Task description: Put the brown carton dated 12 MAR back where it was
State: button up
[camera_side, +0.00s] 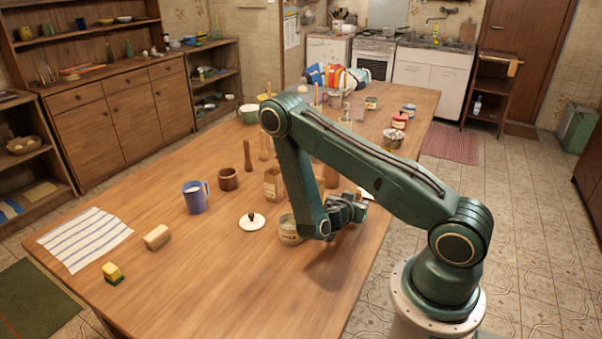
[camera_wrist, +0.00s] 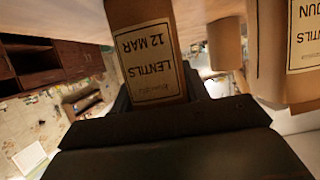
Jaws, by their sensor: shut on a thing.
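The brown carton labelled "LENTILS 12 MAR" (camera_wrist: 148,58) is between the jaws of my gripper (camera_wrist: 156,100) in the wrist view. Its label appears upside down there. A second brown carton (camera_wrist: 268,50) stands apart to the right, its label partly cut off and ending in "UN". A further brown block-like thing (camera_wrist: 225,43) shows between them, with no readable label. I cannot make out the held carton there.
A blue mug (camera_side: 194,197) and brown cup (camera_side: 228,179) are farther left.

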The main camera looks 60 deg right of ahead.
jog(key=o, duration=0.9)
jog(key=shift+r, duration=0.15)
jog(key=shift+a+r, duration=0.1)
jog(key=shift+a, duration=0.05)
jog(key=shift+v, duration=5.85)
